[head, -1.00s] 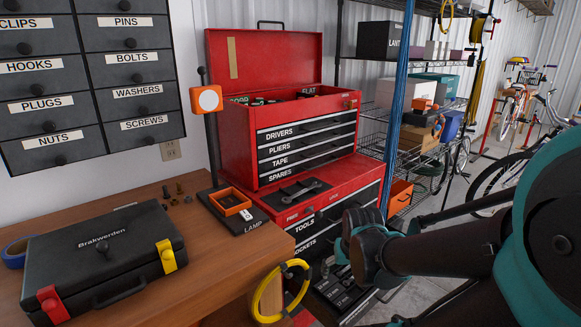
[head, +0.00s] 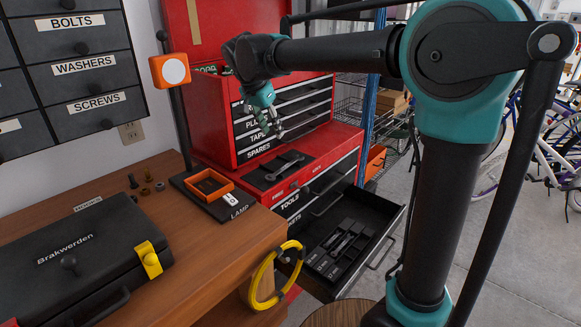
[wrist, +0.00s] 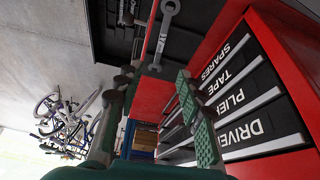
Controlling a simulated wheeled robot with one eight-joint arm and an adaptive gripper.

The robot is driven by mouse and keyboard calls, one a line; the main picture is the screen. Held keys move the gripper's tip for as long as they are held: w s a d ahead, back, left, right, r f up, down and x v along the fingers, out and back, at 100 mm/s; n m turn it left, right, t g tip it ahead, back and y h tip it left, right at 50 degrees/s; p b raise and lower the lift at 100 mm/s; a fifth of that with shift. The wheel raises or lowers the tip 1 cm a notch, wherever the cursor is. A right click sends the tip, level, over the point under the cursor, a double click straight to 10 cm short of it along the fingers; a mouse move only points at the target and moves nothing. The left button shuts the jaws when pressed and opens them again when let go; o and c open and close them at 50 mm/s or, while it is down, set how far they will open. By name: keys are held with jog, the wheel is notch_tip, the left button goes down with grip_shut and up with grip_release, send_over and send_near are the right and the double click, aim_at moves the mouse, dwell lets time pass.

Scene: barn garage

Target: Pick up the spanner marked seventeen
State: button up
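A grey spanner (head: 285,167) lies on a black mat (head: 262,181) on the red ledge in front of the upper tool chest. It also shows in the wrist view (wrist: 163,36), but I cannot read its mark for certain. More tools (head: 346,241) lie in a black insert in the open lower drawer (head: 372,257); their labels are too small to read surely. My gripper (head: 270,129) is above and slightly left of the spanner on the ledge, close to the upper chest's drawer fronts. In the wrist view its fingers (wrist: 157,78) are apart with nothing between them.
The upper chest (head: 203,115) has shut drawers and a raised lid. A workbench (head: 160,214) carries a black case (head: 85,252), an orange tray (head: 211,187) and a lamp (head: 172,71). A yellow coil (head: 257,275) hangs at the bench edge, near the open drawer.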

aim_at(286, 166)
jog(key=x, duration=1.6)
jog(key=shift+w+a+f, duration=0.1)
jog(key=shift+a, duration=0.05)
grip_shut()
